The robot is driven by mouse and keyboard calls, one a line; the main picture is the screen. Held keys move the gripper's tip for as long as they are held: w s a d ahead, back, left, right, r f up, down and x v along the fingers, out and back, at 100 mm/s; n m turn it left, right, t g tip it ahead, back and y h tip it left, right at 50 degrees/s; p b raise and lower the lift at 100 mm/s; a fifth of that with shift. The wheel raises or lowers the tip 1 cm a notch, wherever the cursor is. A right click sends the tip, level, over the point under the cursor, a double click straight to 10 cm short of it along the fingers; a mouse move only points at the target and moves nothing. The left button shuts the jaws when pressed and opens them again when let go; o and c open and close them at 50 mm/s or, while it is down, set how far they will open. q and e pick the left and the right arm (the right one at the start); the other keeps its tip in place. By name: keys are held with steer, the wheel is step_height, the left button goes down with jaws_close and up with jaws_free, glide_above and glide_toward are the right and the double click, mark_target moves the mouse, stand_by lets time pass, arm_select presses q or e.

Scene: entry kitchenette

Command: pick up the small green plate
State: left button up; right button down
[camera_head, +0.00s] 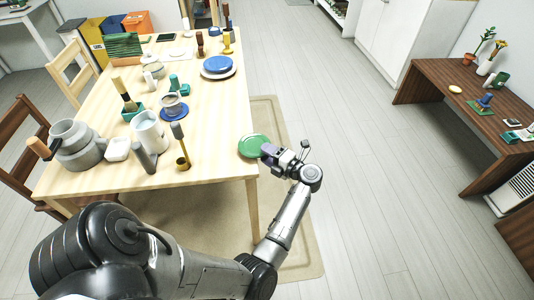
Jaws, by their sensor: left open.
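The small green plate (251,146) lies at the right front corner of the light wooden table (215,120), close to its right edge. My left gripper (268,151) is at the plate's right rim, its fingers pointing left toward it. The gripper is open. Its fingertips overlap the rim in this view, and I cannot tell whether they touch it or straddle it. My right gripper does not show.
The tabletop around the green plate is clear. A dark bench (440,95) stands at right.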

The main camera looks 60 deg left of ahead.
arm_select(q)
steer(key=c, duration=0.4)
jaws_close()
step_height(320, 180, up, 2)
steer(key=shift+r+p, duration=0.25)
steer(key=shift+p, duration=0.8)
